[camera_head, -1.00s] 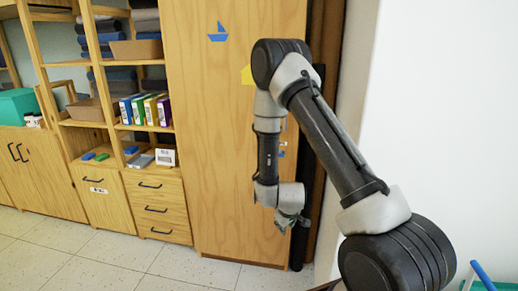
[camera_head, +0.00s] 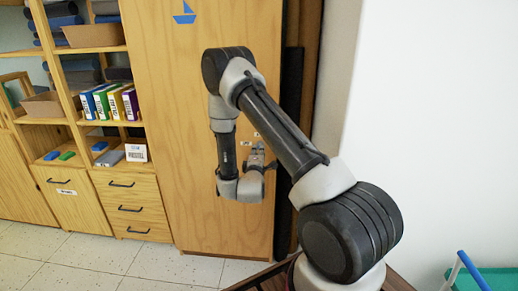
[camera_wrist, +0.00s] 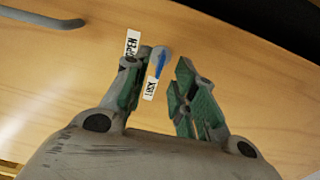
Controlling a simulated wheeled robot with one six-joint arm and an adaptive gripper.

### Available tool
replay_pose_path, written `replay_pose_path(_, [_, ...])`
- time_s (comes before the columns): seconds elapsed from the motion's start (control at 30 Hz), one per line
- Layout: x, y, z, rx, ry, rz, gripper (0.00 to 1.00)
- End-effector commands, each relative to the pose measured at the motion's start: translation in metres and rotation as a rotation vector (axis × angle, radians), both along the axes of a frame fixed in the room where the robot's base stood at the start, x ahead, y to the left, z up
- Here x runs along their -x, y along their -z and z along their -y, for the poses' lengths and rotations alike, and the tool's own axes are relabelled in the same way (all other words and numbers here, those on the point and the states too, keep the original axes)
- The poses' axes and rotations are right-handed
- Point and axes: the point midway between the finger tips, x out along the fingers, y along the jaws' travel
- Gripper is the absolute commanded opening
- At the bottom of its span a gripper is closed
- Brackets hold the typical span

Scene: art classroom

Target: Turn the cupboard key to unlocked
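The tall wooden cupboard (camera_head: 185,90) with a blue sailboat sticker fills the middle of the head view. My gripper (camera_head: 258,155) is in front of its door, near the right edge. In the wrist view the key (camera_wrist: 160,62), pale grey with a blue mark, is at the door between two white labels. The OPEN label (camera_wrist: 132,43) is at its upper left and the LOCK label (camera_wrist: 150,88) is below it. My gripper (camera_wrist: 163,77) is open, its green-padded fingers on either side of the key. The key appears nearer the left finger; I cannot tell if they touch.
A dark grey handle (camera_wrist: 45,18) shows at the upper left of the wrist view. Shelves with coloured binders (camera_head: 112,102) and drawers (camera_head: 127,208) stand left of the cupboard. A white wall (camera_head: 430,110) is at the right, with a teal container (camera_head: 490,278) low down.

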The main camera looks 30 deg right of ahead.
Motion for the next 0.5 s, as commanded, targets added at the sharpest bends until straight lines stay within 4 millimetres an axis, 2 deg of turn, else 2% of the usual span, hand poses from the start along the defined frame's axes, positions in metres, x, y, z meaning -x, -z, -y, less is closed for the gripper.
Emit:
replay_pose_path(0.23, [-0.032,0.0,0.022,-0.002,0.002,0.001,0.27])
replay_pose_path(0.5, [-0.041,0.001,0.028,-0.003,0.0,-0.001,0.27])
